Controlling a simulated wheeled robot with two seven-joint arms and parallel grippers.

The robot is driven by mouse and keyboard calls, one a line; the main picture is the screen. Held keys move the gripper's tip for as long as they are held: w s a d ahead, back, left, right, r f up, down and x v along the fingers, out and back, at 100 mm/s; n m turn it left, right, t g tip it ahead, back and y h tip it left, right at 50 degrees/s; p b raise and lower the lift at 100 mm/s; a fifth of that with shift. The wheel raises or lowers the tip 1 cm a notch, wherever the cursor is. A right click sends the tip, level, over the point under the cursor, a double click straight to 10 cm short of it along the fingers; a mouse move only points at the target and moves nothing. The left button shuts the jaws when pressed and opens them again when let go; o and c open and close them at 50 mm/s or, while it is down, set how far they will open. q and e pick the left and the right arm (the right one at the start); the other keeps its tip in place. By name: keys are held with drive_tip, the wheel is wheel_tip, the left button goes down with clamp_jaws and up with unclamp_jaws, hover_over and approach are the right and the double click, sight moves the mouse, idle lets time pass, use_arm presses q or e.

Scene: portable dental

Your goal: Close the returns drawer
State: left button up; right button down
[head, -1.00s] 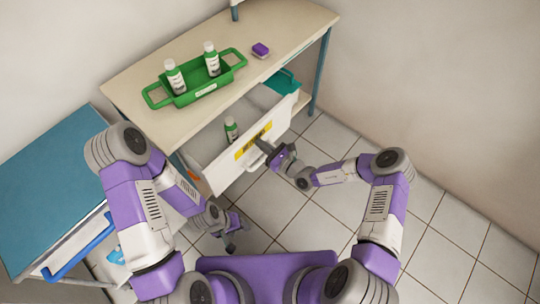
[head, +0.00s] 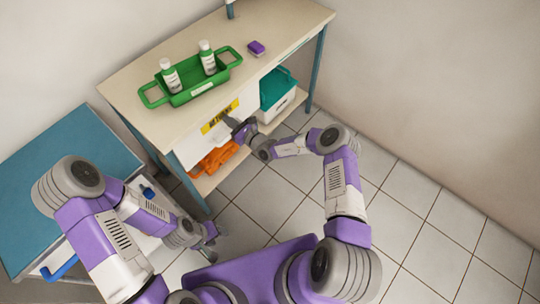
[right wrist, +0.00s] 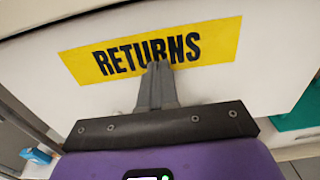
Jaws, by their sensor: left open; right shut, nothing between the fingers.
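The returns drawer (head: 198,146) has a white front with a yellow RETURNS label (head: 220,117). Its front sits up under the table's front edge, and its inside is hidden. My right gripper (head: 233,124) is shut and empty, with its fingertips at the label. In the right wrist view the shut fingers (right wrist: 158,72) overlap the lower edge of the label (right wrist: 150,50) and seem to press on the white front. My left gripper (head: 211,231) is open and empty, low at the left, well apart from the drawer.
A green carrier (head: 203,87) with two bottles and a purple sponge (head: 256,48) stand on the tabletop (head: 130,90). A blue-topped cart (head: 60,170) stands at the left.

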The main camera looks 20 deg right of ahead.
drive_tip(key=shift+w+a+r, duration=0.15)
drive_tip(key=shift+w, duration=0.05)
drive_tip(key=shift+a+r, duration=0.15)
idle(0.3)
drive_tip(key=shift+s+d+p, duration=0.3)
drive_tip(key=shift+s+p, duration=0.05)
drive_tip(key=shift+p, duration=0.25)
drive_tip(key=p+v, duration=0.4)
drive_tip(key=v, duration=0.9)
drive_tip(key=shift+s+f, duration=0.25)
drive_tip(key=shift+f, duration=0.05)
drive_tip(key=shift+d, duration=0.1)
